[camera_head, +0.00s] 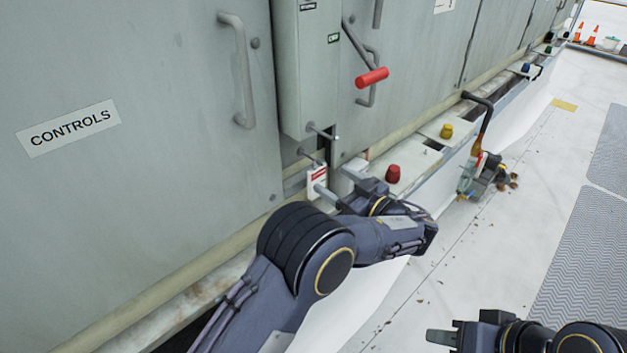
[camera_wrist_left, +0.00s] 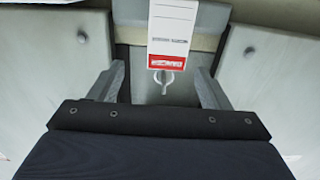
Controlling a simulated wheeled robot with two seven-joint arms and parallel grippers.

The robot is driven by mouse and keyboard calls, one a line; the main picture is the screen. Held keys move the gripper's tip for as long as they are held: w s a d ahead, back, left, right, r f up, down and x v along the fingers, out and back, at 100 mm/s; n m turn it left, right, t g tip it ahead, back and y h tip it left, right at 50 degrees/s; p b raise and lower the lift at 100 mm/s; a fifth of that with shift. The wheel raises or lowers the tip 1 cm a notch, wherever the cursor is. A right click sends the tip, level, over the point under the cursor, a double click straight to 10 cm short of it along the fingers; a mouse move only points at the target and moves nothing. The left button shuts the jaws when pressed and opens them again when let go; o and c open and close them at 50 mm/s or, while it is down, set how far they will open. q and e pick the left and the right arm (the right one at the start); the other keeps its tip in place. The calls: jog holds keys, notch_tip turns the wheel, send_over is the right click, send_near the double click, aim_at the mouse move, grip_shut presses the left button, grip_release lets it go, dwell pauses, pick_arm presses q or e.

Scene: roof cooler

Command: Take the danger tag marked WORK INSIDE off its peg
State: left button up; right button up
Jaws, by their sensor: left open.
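A white tag with a red band (camera_head: 317,182) hangs below a small metal peg (camera_head: 311,156) at the foot of the grey cabinet. In the left wrist view the tag (camera_wrist_left: 172,35) appears inverted, its red band toward me, with a metal ring or hook (camera_wrist_left: 163,79) just below it. Its wording is too small to read. My left gripper (camera_head: 335,183) is open beside the tag. In the wrist view its two fingers (camera_wrist_left: 160,85) stand apart on either side of the hook and grip nothing. My right gripper (camera_head: 440,338) shows partly at the bottom right; its jaw opening is unclear.
A red-handled lever (camera_head: 371,77) juts out above. Red (camera_head: 393,173) and yellow (camera_head: 446,131) caps sit along the ledge (camera_head: 420,155). A CONTROLS sign (camera_head: 69,128) is on the left door. A hose device (camera_head: 482,170) stands further back. White floor on the right is mostly clear.

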aim_at(319, 175)
pick_arm(q)
jog(key=x, duration=0.3)
jog(key=p+x, duration=0.1)
jog(key=x, duration=0.1)
jog(key=shift+s+a+f, duration=0.15)
jog(key=shift+s+a, duration=0.15)
jog(key=shift+a, duration=0.05)
jog(key=shift+w+a, duration=0.3)
jog(key=shift+w, duration=0.05)
jog(key=c, duration=1.1)
jog(key=shift+o, duration=0.2)
